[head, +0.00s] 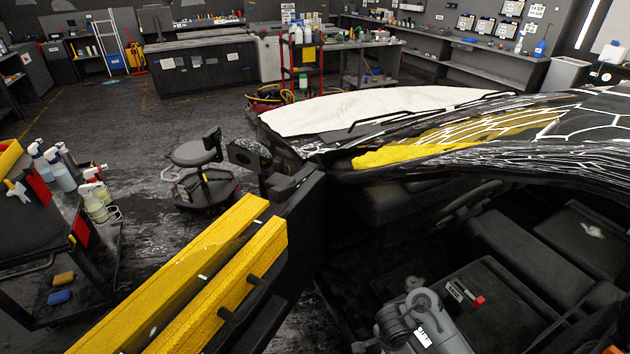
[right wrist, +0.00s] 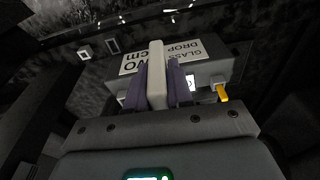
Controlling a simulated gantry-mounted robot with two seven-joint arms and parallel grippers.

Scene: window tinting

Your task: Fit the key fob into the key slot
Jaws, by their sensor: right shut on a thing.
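My right gripper (right wrist: 157,95) shows in the right wrist view, its two purple fingers shut on the sides of a narrow pale piece (right wrist: 156,65). I take this piece for the key fob, seen edge-on. It stands up between the fingers, in front of a grey box-like part (right wrist: 222,66) bearing a white lettered sign (right wrist: 184,52). I cannot tell whether the piece touches that part. I cannot make out the key slot for certain. In the head view only a grey part of my right arm shows inside the car, its fingertips hidden. My left gripper is not in view.
The open car door (head: 305,215) with yellow trim (head: 185,285) stands at the centre left. A red item (head: 479,300) lies on a car seat. A cart with spray bottles (head: 92,200) stands at the left. An orange tab (right wrist: 222,93) sits beside the grey part.

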